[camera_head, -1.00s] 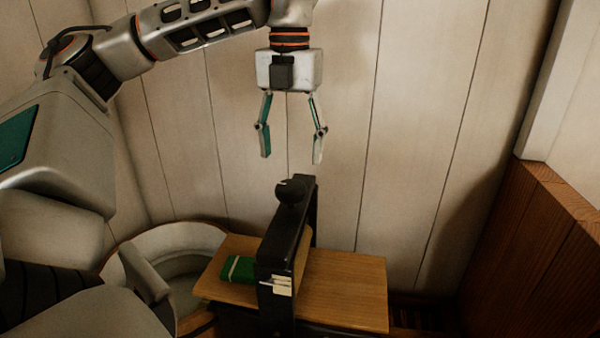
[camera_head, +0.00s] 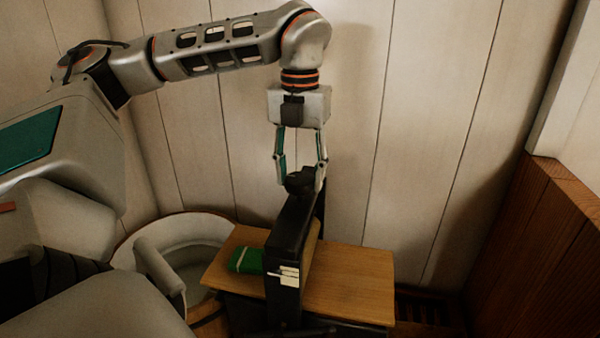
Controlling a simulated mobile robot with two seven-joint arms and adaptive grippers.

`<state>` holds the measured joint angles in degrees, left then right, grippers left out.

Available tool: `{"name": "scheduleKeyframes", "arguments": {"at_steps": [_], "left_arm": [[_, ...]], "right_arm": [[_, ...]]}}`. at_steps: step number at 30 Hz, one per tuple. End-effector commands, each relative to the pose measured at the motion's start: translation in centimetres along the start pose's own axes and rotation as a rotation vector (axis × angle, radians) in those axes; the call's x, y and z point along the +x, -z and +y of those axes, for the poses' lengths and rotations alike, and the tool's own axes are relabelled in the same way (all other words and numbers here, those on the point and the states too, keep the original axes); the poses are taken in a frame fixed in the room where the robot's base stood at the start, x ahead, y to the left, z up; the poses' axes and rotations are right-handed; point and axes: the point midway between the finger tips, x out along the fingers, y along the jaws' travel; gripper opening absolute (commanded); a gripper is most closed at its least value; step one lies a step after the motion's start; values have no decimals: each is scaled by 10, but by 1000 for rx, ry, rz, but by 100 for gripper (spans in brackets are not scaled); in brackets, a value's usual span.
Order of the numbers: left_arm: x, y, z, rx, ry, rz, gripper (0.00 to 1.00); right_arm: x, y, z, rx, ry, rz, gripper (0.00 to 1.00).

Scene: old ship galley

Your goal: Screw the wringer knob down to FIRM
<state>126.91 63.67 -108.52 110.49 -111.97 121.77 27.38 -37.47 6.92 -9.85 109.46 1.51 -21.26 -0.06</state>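The wringer (camera_head: 285,247) is a dark upright frame on a wooden board. Its round black knob (camera_head: 299,182) sits on top. My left gripper (camera_head: 301,186) points straight down with one finger on each side of the knob. The fingers appear closed against it. The fingers partly cover the knob's sides. Pale label strips and a thin light pointer (camera_head: 283,273) show on the wringer's near face, too small to read. My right gripper is not in view.
The wooden board (camera_head: 350,285) has free room right of the wringer. A green block with a pale band (camera_head: 246,260) lies left of it. A round pale tub (camera_head: 190,225) stands further left. A plank wall is behind, and a brown wooden partition (camera_head: 545,250) at right.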

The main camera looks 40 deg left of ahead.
Motion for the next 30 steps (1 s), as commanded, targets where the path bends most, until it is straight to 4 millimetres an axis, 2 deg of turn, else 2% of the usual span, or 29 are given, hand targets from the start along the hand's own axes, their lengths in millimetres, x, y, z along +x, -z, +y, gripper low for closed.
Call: {"name": "scheduleKeyframes", "arguments": {"at_steps": [14, 20, 30], "left_arm": [[0, 0, 0, 54, 0, 0, 22], [0, 0, 0, 176, 0, 0, 22], [0, 0, 0, 488, 1, 0, 22]], "right_arm": [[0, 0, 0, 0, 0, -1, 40], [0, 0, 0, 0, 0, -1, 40], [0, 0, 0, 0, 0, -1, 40]]}}
